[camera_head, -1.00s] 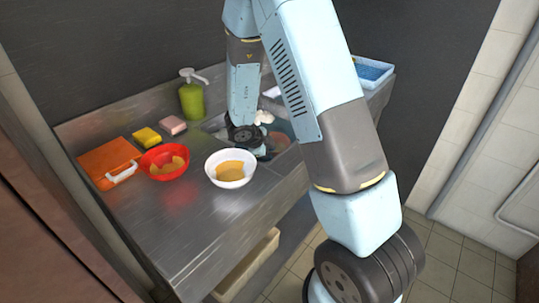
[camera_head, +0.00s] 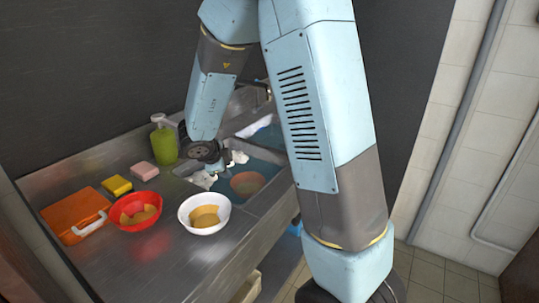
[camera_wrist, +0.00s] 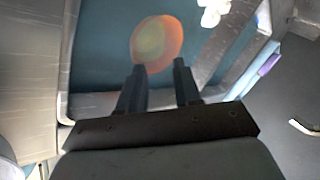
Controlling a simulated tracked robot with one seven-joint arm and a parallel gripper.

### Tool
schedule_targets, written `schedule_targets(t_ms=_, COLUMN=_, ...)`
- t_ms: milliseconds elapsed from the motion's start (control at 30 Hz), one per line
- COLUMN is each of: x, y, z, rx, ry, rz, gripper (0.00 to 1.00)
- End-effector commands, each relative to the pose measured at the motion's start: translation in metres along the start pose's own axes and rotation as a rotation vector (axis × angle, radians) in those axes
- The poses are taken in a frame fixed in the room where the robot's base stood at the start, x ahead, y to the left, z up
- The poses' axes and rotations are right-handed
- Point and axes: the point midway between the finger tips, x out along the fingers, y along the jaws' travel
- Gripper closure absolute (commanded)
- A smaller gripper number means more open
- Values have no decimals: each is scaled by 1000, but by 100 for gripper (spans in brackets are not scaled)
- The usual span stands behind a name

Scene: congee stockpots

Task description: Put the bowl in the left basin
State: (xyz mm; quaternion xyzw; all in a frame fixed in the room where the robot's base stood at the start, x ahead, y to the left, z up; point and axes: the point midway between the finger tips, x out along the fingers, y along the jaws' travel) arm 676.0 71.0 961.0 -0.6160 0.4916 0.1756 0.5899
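A round orange-brown bowl (camera_head: 247,184) sits in the water of the nearer basin (camera_head: 272,161), just past the white bowl. In the wrist view the orange bowl (camera_wrist: 157,38), with a greenish middle, lies beyond my fingertips and looks sunk in the basin. My gripper (camera_wrist: 159,68) is open, its two fingers apart with nothing visible between them. In the head view my wrist is over the left part of the basin and the fingers cannot be made out. A white bowl (camera_head: 204,228) and a red bowl (camera_head: 119,221), both with yellowish contents, stand on the steel counter (camera_head: 170,262).
An orange box (camera_head: 72,216), a yellow sponge (camera_head: 117,186), a pink sponge (camera_head: 145,171) and a green soap bottle (camera_head: 164,146) stand on the counter's left. White foam (camera_head: 238,157) floats in the basin. The counter front is clear.

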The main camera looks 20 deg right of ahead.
Motion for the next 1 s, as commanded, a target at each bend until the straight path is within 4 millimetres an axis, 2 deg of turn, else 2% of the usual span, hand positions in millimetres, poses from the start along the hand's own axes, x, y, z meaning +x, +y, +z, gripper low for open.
schedule_targets(t_ms=33, x=-12, y=-15, z=-2, rx=-26, ry=-55, rz=-48, gripper=66)
schedule_targets(t_ms=200, x=-55, y=-55, z=-2, rx=-171, ry=-237, rz=-205, gripper=66)
schedule_targets(t_ms=300, x=-84, y=-69, z=-4, rx=-270, ry=-328, rz=-289, gripper=66)
schedule_targets(t_ms=467, x=-131, y=-79, z=-13, rx=-450, ry=-447, rz=-406, gripper=66)
schedule_targets(t_ms=567, x=-158, y=-76, z=-21, rx=-573, ry=-503, rz=-463, gripper=66)
schedule_targets(t_ms=733, x=-201, y=-60, z=-41, rx=-801, ry=-568, rz=-537, gripper=66)
schedule_targets(t_ms=1000, x=-246, y=-8, z=-90, rx=-1188, ry=-576, rz=-557, gripper=66)
